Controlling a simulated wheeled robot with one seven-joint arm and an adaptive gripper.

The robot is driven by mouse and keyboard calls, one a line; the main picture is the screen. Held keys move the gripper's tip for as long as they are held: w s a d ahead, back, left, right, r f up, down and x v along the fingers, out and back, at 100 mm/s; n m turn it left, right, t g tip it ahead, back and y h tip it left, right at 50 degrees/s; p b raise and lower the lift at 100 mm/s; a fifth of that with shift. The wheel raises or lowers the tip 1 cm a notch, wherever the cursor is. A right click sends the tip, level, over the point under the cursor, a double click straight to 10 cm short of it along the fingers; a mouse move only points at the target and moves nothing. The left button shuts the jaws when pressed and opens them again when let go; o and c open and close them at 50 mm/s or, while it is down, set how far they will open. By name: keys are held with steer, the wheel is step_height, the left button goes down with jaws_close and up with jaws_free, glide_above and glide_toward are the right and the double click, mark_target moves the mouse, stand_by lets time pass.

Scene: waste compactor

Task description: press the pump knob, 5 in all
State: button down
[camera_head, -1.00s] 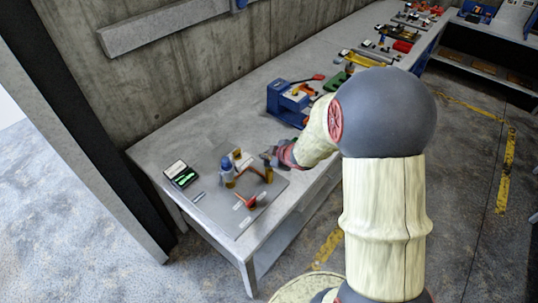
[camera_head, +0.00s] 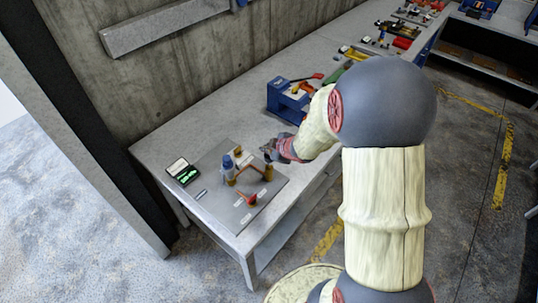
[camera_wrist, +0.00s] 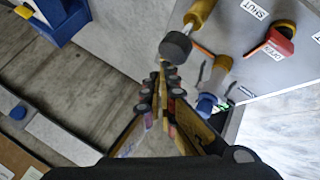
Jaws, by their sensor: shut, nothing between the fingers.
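The pump knob (camera_wrist: 175,47) is a dark round cap on a thin rod from a brass-coloured cylinder (camera_wrist: 201,12). In the head view the brass cylinder (camera_head: 268,173) stands upright on a grey plate, with the dark knob beside my gripper. My gripper (camera_head: 269,150) is over the plate's back right edge. In the wrist view my gripper (camera_wrist: 162,82) is shut and empty, its fingertips just below the knob in the picture. I cannot tell whether they touch it.
A red lever (camera_wrist: 283,30) sits by labels reading SHUT and OPEN. A blue-topped part (camera_head: 228,163) stands on the grey plate (camera_head: 222,213). A green-lit case (camera_head: 183,172) lies at left. A blue machine (camera_head: 287,99) stands farther along the bench.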

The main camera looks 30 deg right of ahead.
mark_target(268, 156)
steer(key=shift+r+p, duration=2.5)
steer(key=shift+r, duration=0.05)
steer(key=shift+f, duration=0.1)
